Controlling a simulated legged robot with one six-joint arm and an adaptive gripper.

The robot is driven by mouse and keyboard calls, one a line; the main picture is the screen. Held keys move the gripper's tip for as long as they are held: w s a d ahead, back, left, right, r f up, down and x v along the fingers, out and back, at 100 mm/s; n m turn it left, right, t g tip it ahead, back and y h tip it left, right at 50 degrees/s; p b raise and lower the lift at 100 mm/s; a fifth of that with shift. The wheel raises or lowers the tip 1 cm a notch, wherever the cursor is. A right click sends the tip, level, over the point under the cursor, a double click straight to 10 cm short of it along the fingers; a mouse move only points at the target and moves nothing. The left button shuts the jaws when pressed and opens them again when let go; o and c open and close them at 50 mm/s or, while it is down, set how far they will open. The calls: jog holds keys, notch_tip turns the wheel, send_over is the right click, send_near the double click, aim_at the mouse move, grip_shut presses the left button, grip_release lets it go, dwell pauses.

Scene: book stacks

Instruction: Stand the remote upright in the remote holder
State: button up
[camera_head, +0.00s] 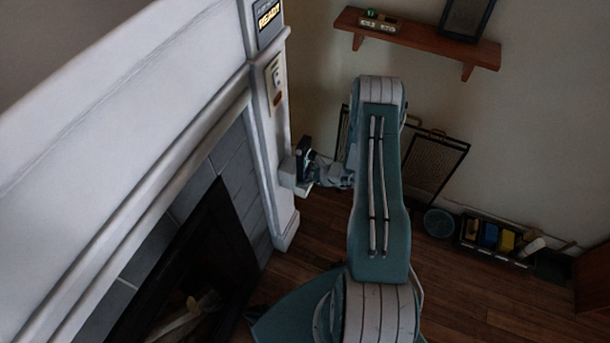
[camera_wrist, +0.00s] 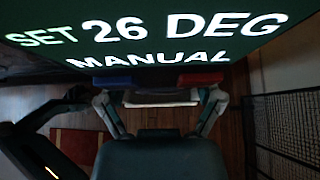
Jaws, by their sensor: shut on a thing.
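The remote (camera_head: 304,159) is a dark, narrow piece, roughly upright at the side of the white fireplace column. In the wrist view its dark green face (camera_wrist: 150,48), with "SET 26 DEG MANUAL" lettering, fills the top, above a blue and a red patch. My gripper (camera_head: 314,170) is shut on the remote from the right; its fingers (camera_wrist: 160,98) show at both sides below the face. The remote holder (camera_head: 289,176) appears as a small white box on the column, at the remote's lower end. Whether the remote is inside or only in front of it, I cannot tell.
A wall plate (camera_head: 275,80) and a "READY" sign (camera_head: 268,14) are on the column above. A wooden shelf (camera_head: 420,40) hangs on the back wall. A mesh screen (camera_head: 434,163) and a box of coloured items (camera_head: 493,238) stand behind my arm.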

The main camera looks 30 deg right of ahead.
jog(key=o, duration=1)
jog(key=shift+d, duration=0.1)
jog(key=v, duration=1.1)
jog(key=shift+s+d+r, duration=0.2)
jog(key=shift+s, duration=0.1)
